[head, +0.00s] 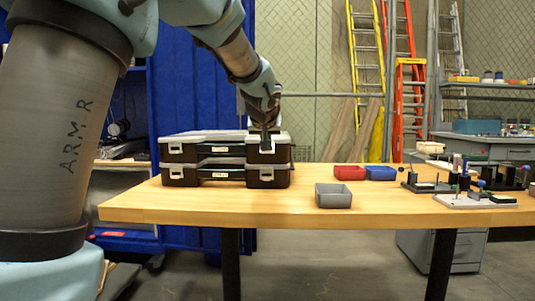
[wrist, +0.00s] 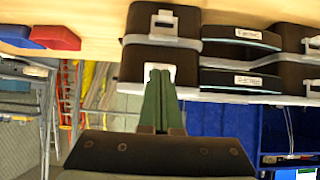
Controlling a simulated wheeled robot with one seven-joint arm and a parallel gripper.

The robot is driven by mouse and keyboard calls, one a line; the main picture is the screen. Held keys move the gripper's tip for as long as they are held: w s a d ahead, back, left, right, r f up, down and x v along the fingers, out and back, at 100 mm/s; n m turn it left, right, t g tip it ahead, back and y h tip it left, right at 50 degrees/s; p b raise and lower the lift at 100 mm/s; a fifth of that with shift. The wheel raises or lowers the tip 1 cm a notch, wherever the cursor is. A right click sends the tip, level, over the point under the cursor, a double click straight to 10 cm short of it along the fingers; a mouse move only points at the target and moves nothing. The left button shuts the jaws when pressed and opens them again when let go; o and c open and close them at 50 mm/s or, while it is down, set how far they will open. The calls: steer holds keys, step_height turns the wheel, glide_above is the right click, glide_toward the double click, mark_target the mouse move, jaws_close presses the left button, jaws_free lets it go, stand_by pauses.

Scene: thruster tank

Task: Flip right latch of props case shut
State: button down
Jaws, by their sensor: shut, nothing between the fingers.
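Two dark cases with grey lids are stacked on the table. The upper case (head: 222,148) is the likely props case, but I cannot read its label. Its right latch (head: 266,146) is a pale plate on the front, also in the upside-down wrist view (wrist: 172,70). Its left latch (head: 175,147) is at the other end. My gripper (head: 266,142) is shut and empty, its green fingertips in the wrist view (wrist: 158,72) in front of the right latch and partly hiding it. I cannot tell if they touch it, nor how far the latch is turned.
The lower case (head: 222,174) sits directly beneath. A grey bin (head: 333,196), a red bin (head: 349,173) and a blue bin (head: 381,173) stand to the right on the wooden table (head: 240,209). Small fixtures (head: 475,200) fill the right end. The table's front strip is clear.

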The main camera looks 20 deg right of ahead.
steer(key=shift+f+t+h+b, duration=0.6)
steer(key=shift+f+t+b, duration=0.6)
steer(key=shift+b, duration=5.8)
steer(key=b, duration=0.4)
steer(key=shift+w+f, duration=0.15)
steer(key=shift+f, duration=0.05)
steer(key=shift+d+r+p, duration=0.1)
steer(key=shift+r+p, duration=0.2)
steer(key=shift+p, duration=0.15)
steer(key=shift+r, duration=0.1)
steer(key=shift+r+p, duration=0.5)
steer(key=shift+r, duration=0.2)
